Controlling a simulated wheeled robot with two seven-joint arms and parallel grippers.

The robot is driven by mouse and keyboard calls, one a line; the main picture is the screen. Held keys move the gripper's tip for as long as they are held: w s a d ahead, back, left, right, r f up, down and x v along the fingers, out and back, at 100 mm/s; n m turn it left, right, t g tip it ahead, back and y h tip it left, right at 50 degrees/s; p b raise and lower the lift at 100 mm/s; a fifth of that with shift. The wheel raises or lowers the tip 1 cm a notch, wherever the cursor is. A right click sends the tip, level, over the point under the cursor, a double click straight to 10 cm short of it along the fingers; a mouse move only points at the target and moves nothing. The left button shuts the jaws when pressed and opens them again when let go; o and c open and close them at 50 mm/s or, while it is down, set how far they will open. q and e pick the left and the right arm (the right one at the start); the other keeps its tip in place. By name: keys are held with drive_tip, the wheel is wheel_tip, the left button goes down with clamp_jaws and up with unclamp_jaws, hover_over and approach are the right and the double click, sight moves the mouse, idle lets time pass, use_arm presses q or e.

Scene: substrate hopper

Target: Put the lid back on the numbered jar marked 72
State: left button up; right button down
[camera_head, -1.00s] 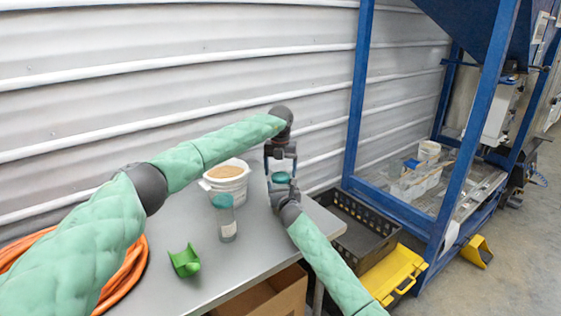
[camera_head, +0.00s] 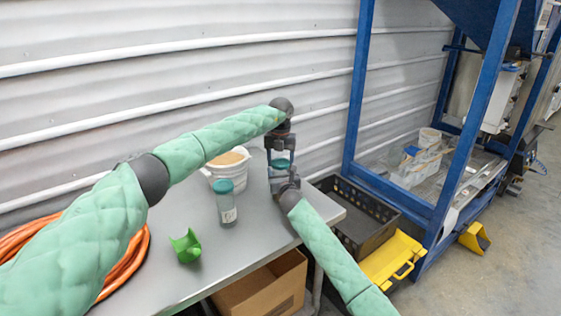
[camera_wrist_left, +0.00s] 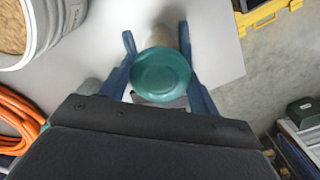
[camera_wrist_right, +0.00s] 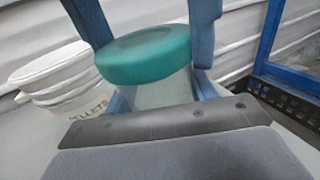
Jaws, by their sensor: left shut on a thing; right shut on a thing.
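A clear jar (camera_head: 276,182) is upright near the table's right end, between my grippers. My right gripper (camera_wrist_right: 155,95) is shut around its body. A teal lid (camera_wrist_right: 145,54) sits at the jar's mouth, looking slightly tilted in the right wrist view; I cannot tell if it is seated. My left gripper (camera_head: 280,160) reaches down from above, shut on the lid, which shows as a round disc (camera_wrist_left: 160,74) between its fingers. A second clear jar (camera_head: 227,208) with a teal lid stands to the left, bearing a pale label. No number is readable on either jar.
A white bucket of pellets (camera_head: 226,178) stands behind the second jar. A green scoop (camera_head: 187,246) and orange hose (camera_head: 125,268) lie on the grey table (camera_head: 237,250). A black crate (camera_head: 365,220) and a blue frame (camera_head: 358,90) stand right of the table.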

use_arm(q)
drive_tip(key=o, duration=1.2)
drive_tip(key=shift+c, duration=0.2)
wheel_tip(320, 180, up, 12)
use_arm(e)
drive_tip(key=shift+c, duration=2.1)
unclamp_jaws()
use_arm(q)
drive_tip(key=shift+f+b, duration=1.1)
drive_tip(key=shift+f, duration=0.05)
use_arm(e)
drive_tip(key=v, duration=0.7)
drive_tip(key=shift+s, duration=0.4)
